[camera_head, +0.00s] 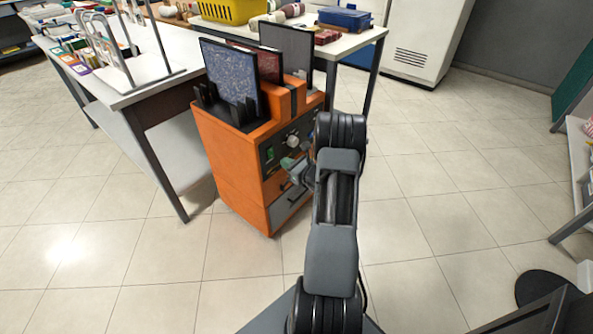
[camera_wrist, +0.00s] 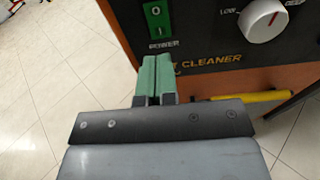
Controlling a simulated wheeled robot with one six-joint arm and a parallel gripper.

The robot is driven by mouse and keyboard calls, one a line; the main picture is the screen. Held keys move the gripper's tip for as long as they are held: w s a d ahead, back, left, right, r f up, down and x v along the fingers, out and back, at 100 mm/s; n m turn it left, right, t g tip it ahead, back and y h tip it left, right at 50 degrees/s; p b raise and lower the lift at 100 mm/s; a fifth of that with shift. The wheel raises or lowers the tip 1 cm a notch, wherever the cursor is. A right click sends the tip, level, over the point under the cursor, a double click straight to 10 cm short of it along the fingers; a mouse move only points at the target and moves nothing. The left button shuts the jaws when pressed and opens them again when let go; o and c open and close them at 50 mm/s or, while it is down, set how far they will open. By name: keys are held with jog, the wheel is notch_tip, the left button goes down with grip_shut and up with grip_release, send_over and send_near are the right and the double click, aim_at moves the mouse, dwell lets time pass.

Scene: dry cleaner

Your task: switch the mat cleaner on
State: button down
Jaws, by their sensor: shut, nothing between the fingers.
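The mat cleaner is an orange box-shaped machine (camera_head: 235,165) standing on the floor, with mats upright in its top. Its dark front panel (camera_wrist: 212,45) carries lettering ending in "CLEANER". A green rocker switch (camera_wrist: 157,22), marked 0 and 1 above the word "POWER", sits at the panel's left; it also shows as a small green patch in the head view (camera_head: 270,154). A white knob (camera_wrist: 264,21) is to its right. My gripper (camera_wrist: 157,62) has its green fingers together and empty, just below the switch in the wrist view. Whether the fingertips touch the panel cannot be told.
A yellow bar (camera_wrist: 250,97) lies below the panel in the wrist view. A white table (camera_head: 150,70) with racks stands left of the machine, and another table (camera_head: 345,42) with a yellow basket (camera_head: 222,10) is behind. Open tiled floor lies to the right.

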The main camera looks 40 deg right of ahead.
aim_at(272, 156)
jog(key=shift+b+x, duration=0.5)
jog(key=shift+x, duration=2.1)
jog(key=shift+d, duration=0.1)
